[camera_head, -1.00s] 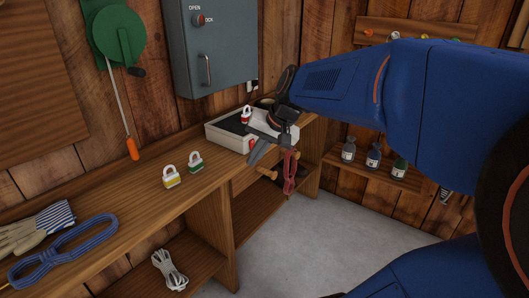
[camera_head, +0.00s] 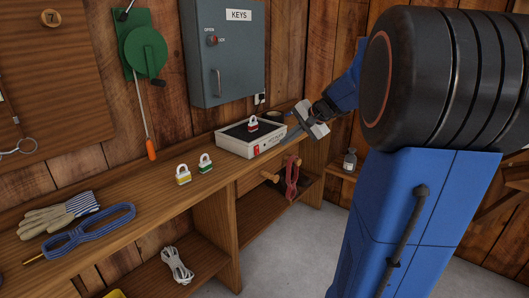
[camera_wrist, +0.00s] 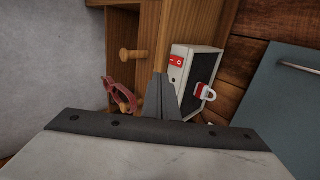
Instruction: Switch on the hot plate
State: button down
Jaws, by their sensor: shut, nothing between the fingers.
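The hot plate (camera_head: 232,144) is a white box with a dark top on the workbench, below the grey cabinet. Its red switch (camera_head: 257,151) is on the front face; it also shows in the wrist view (camera_wrist: 176,61). I cannot tell which way the switch is set. My gripper (camera_head: 289,137) is shut and empty, just right of the hot plate. In the wrist view its fingertips (camera_wrist: 160,82) appear beside the hot plate's front, apart from the switch.
Gloves (camera_head: 60,213) and blue rope (camera_head: 90,232) lie farther left. A red looped strap (camera_head: 292,178) hangs from a peg at the bench front. The key cabinet (camera_head: 222,60) is above.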

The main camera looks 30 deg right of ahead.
send_near(258, 151)
jog(key=shift+s+f+x, duration=0.1)
jog(key=shift+s+x, duration=0.05)
jog(key=shift+x, duration=0.9)
jog(key=shift+s+f+x, duration=0.15)
jog(key=shift+x, duration=0.95)
jog(key=shift+s+f+x, duration=0.1)
jog(key=shift+x, duration=0.95)
jog(key=shift+w+f, duration=0.1)
jog(key=shift+r, duration=0.85)
